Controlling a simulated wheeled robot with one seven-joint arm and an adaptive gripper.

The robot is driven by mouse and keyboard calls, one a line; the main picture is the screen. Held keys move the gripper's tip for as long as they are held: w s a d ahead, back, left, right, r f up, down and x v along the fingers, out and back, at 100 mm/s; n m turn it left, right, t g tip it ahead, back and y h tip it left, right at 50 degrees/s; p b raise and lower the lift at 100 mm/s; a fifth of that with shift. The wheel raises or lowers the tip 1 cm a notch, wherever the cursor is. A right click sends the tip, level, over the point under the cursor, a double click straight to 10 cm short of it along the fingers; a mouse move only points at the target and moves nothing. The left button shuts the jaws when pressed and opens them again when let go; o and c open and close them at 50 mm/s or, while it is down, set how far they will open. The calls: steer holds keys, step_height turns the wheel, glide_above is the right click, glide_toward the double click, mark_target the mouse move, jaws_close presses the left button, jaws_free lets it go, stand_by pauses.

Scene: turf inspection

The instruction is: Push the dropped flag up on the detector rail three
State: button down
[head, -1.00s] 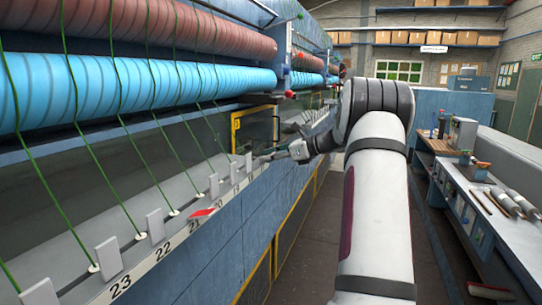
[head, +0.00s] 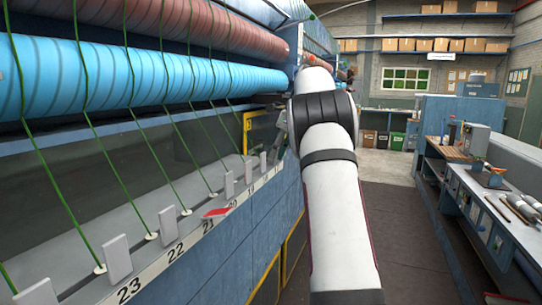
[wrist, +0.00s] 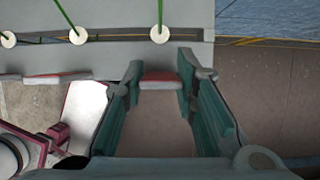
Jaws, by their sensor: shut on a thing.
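A red flag (head: 217,212) lies tipped out over the front edge of the detector rail (head: 190,238), near the numbers 21 and 20. My gripper (wrist: 160,72) shows from above in the wrist view, its two teal fingers on either side of a small piece with a dark red face (wrist: 162,78) at the rail's edge. It is shut on this piece; I cannot tell whether it is the same red flag. A second reddish flat piece (wrist: 58,79) shows to the left, outside the fingers. In the head view my gripper is mostly hidden behind my arm, beyond the red flag.
Upright grey plates (head: 117,258) stand along the rail, with green yarns running down between them. Blue rollers (head: 130,72) hang above. A workbench (head: 470,200) with tools stands at the right. The aisle floor (head: 400,250) is clear.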

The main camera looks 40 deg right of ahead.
steer(key=shift+a+f+g, duration=0.2)
steer(key=shift+f+g, duration=0.05)
steer(key=shift+g, duration=0.25)
steer(key=c, duration=1.3)
jaws_free()
steer(key=shift+a+r, duration=0.1)
steer(key=shift+r, duration=0.2)
steer(key=shift+s+r, duration=0.1)
steer(key=shift+r, duration=0.2)
steer(key=shift+s+a+v, duration=0.1)
steer(key=shift+s+v, duration=0.05)
steer(key=shift+v, duration=1.45)
steer(key=shift+s+a+v, duration=0.15)
steer(key=shift+v, duration=1.4)
